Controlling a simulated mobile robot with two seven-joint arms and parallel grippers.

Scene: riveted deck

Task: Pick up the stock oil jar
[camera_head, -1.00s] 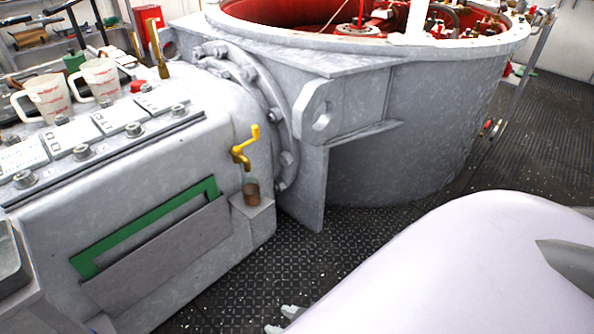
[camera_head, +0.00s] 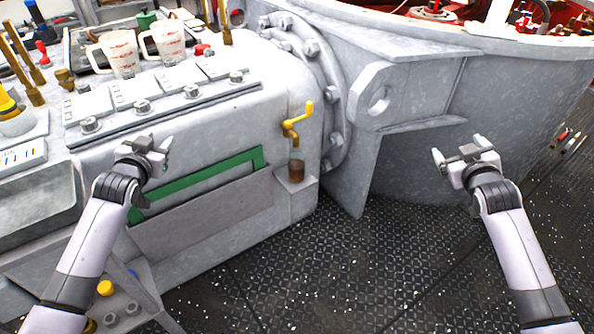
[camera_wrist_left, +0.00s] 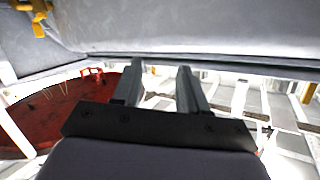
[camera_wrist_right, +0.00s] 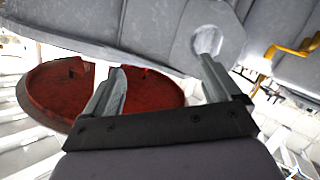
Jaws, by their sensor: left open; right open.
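A small clear jar (camera_head: 297,166) with brown liquid in its lower part stands upright on a grey ledge, beneath a yellow tap (camera_head: 297,120) on the side of the grey housing. My left gripper (camera_head: 155,145) is open and empty, left of the jar, in front of the housing. My right gripper (camera_head: 460,150) is open and empty, right of the jar, in front of the big round tank. Both grippers are well apart from the jar. The left wrist view shows the left fingers (camera_wrist_left: 160,75) with nothing between them. The jar is not clear in either wrist view.
Two measuring jugs (camera_head: 167,42) stand on the housing top. A bracket with a hole (camera_head: 379,98) and a flange jut out right of the tap. A grey metal tray (camera_head: 35,205) is at the left. The dark deck plate (camera_head: 330,270) in front is clear.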

